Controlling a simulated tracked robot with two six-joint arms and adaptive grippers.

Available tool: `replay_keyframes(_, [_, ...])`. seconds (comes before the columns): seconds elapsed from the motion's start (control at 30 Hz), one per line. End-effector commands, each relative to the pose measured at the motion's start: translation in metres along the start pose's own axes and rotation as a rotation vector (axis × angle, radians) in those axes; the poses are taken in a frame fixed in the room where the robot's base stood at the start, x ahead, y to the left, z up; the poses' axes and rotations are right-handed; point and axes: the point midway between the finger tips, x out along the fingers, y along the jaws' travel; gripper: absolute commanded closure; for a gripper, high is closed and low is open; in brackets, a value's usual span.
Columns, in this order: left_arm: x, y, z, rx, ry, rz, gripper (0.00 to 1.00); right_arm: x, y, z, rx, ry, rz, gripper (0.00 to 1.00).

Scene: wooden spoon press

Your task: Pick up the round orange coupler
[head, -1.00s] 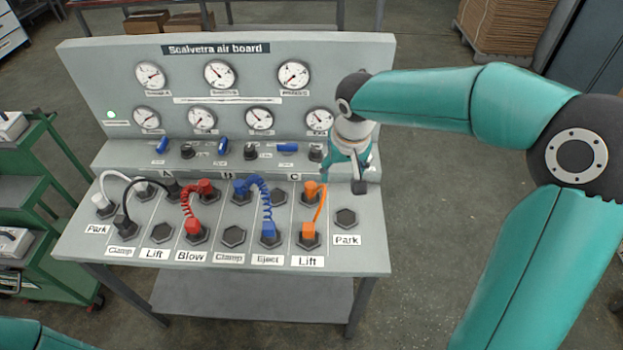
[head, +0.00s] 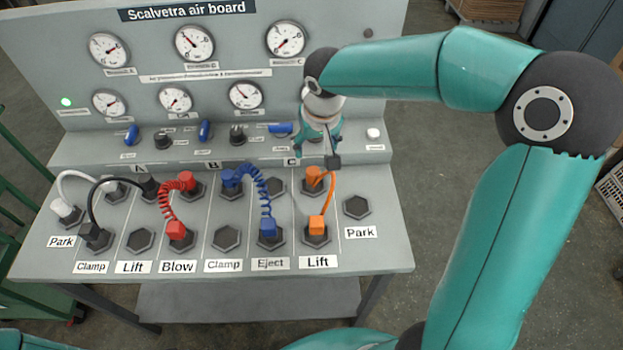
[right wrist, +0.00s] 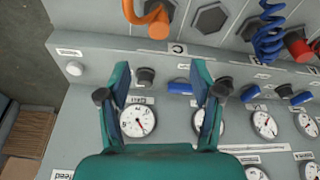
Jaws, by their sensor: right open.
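The round orange coupler (head: 314,177) sits upright in the upper socket under letter C. An orange hose joins it to a square orange plug (head: 317,225) in the lower Lift socket. My right gripper (head: 316,155) is open and empty, just behind and above the coupler in the head view. In the right wrist view its two fingers (right wrist: 162,92) are spread wide with nothing between them. My left gripper is out of view.
Blue (head: 267,190) and red (head: 168,205) coiled hoses stand left of the orange hose. White and black hoses are further left. Blue levers, knobs and gauges (head: 286,39) line the panel behind. The right Park socket (head: 356,206) is empty.

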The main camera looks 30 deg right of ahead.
Motion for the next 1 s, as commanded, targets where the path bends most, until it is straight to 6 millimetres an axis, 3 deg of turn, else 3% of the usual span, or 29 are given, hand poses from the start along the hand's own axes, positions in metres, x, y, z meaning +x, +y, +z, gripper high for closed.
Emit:
replay_keyframes(0.4, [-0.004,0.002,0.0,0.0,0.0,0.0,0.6,0.083,0.005,0.002,0.009,-0.006,0.004,0.35])
replay_keyframes(0.77, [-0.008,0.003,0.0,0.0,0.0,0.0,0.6,0.11,0.005,0.003,0.01,-0.005,0.003,0.35])
replay_keyframes(1.0, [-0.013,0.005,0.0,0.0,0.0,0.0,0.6,0.144,0.003,0.005,0.01,-0.004,0.003,0.35])
